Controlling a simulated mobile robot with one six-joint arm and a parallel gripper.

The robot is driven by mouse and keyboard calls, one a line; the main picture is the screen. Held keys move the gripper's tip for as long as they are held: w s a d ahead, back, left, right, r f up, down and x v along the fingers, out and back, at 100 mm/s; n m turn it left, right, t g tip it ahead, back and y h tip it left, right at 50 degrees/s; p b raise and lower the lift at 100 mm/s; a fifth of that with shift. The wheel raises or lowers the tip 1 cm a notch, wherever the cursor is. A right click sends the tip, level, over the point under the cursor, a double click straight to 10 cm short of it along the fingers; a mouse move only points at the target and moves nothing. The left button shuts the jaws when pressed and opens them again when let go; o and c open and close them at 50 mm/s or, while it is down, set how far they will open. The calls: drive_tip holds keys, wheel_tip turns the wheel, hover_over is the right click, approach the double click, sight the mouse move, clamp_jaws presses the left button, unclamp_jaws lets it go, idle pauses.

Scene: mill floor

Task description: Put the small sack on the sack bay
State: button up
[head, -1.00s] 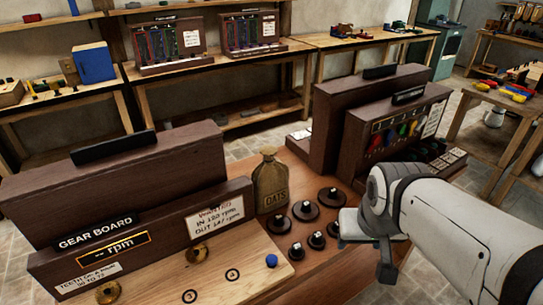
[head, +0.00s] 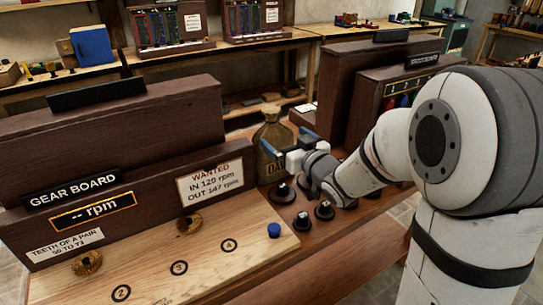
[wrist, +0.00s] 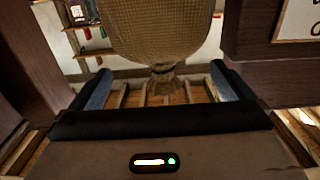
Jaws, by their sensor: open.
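The small sack (head: 272,131) is tan cloth with a tied neck and dark lettering. It stands upright on the brown table just right of the gear board. My gripper (head: 285,143) is open, with its blue fingers in front of the sack, hiding part of its front. In the wrist view the sack (wrist: 160,30) hangs into the picture from the top, its tied neck lying between the two spread fingers (wrist: 160,75). I cannot tell whether either finger touches it. I cannot make out a marked sack bay in these views.
The gear board (head: 110,215) stands close on the left, with a pale wooden panel (head: 205,255) before it. Several dark weights, one of them here (head: 324,210), stand under and beside my gripper. Another dark board (head: 375,75) rises behind my arm. Shelves line the back.

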sight(277, 131)
drive_tip(key=x, duration=0.7)
drive_tip(key=shift+w+a+p, duration=0.25)
drive_tip(key=shift+a+p, duration=0.05)
drive_tip(key=shift+p, duration=0.1)
drive_tip(key=shift+c, duration=0.3)
drive_tip(key=c, duration=2)
drive_tip(key=shift+o, duration=0.2)
drive_tip(key=shift+r, duration=0.15)
